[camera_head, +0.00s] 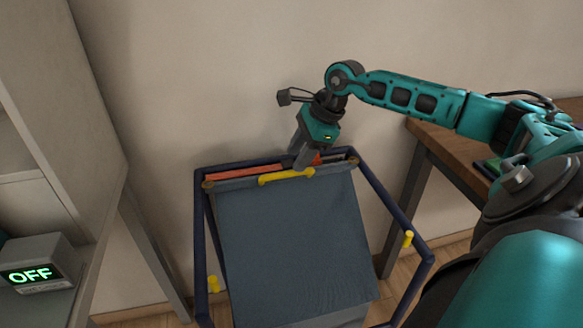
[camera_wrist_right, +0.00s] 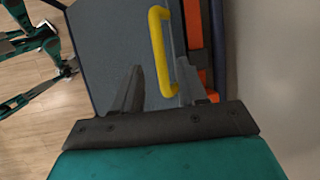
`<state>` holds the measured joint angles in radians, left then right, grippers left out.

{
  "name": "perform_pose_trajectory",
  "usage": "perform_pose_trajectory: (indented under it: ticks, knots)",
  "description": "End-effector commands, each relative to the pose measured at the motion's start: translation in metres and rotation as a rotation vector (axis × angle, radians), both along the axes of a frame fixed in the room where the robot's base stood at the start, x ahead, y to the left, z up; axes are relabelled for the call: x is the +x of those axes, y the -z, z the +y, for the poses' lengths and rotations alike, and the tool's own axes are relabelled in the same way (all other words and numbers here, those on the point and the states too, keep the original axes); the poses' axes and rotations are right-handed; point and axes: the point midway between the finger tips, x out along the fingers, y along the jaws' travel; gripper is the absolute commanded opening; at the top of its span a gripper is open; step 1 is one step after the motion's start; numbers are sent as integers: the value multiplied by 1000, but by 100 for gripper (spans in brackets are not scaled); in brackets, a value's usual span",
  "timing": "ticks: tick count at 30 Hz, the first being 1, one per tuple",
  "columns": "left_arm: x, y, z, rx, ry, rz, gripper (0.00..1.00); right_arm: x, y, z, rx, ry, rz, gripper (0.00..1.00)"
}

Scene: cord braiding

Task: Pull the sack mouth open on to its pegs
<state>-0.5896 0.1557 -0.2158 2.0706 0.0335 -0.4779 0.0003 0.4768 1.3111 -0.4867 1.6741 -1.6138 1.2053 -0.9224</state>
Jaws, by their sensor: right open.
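The sack (camera_head: 290,240) is grey-blue cloth. Its flap hangs across a dark blue tube frame (camera_head: 375,190). A yellow handle (camera_head: 287,177) sits along the flap's top edge at the back of the frame. Yellow pegs show on the frame's left side (camera_head: 213,284) and right side (camera_head: 408,239). My right gripper (camera_head: 303,163) points down at the handle's right part. In the right wrist view its jaws (camera_wrist_right: 160,84) are open, and the yellow handle (camera_wrist_right: 158,45) reaches between the fingers; contact cannot be told. My left gripper does not show.
An orange-red strip (camera_head: 232,172) runs along the back of the frame, close to the wall (camera_head: 220,70). A grey shelf with an "OFF" display box (camera_head: 38,266) stands at left. A wooden table (camera_head: 430,138) stands at right.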

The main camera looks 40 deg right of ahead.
Motion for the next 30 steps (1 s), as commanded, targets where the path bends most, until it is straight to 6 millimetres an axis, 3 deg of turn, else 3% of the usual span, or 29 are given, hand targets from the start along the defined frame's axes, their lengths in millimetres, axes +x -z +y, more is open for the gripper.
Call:
perform_pose_trajectory:
  ticks: [7, 19, 30]
  knots:
    - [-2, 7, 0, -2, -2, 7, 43, 12, 32, 9, 3, 1, -1, 42]
    - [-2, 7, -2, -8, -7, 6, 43, 14, 39, 11, 1, 1, 0, 42]
    - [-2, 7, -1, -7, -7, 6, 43, 14, 39, 11, 1, 1, 0, 8]
